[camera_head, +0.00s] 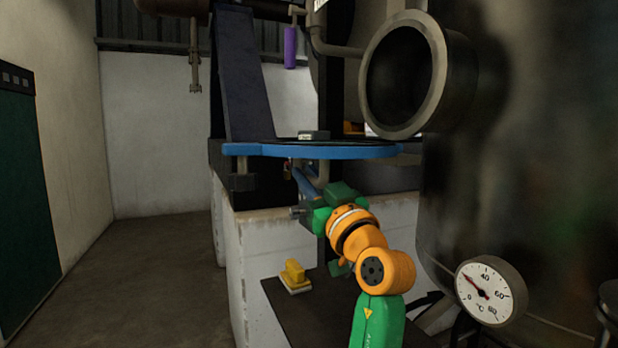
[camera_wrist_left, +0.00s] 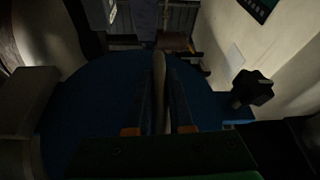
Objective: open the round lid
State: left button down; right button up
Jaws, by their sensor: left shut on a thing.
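The round lid (camera_head: 270,151) is a blue disc seen almost edge-on in the head view, lying about level beside the dark round port. In the left wrist view the lid (camera_wrist_left: 85,115) fills the middle as a broad dark blue disc. My left gripper (camera_head: 298,172) is just under the lid, its arm coming up from below. In the left wrist view the gripper (camera_wrist_left: 160,80) has its fingers closed on a pale bar-like handle (camera_wrist_left: 160,65) in front of the lid's face. The handle's ends are partly hidden. My right gripper is not in view.
The open round port (camera_head: 435,75) with a thick rim is right of the lid. A black knob (camera_head: 242,183) hangs at the lid's left. Floor at left is clear.

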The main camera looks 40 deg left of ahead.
pick_arm(q)
jog(key=c, duration=0.8)
grip_release()
jog(key=shift+a, duration=0.1)
jog(key=b+v, duration=0.2)
jog(key=v, duration=0.5)
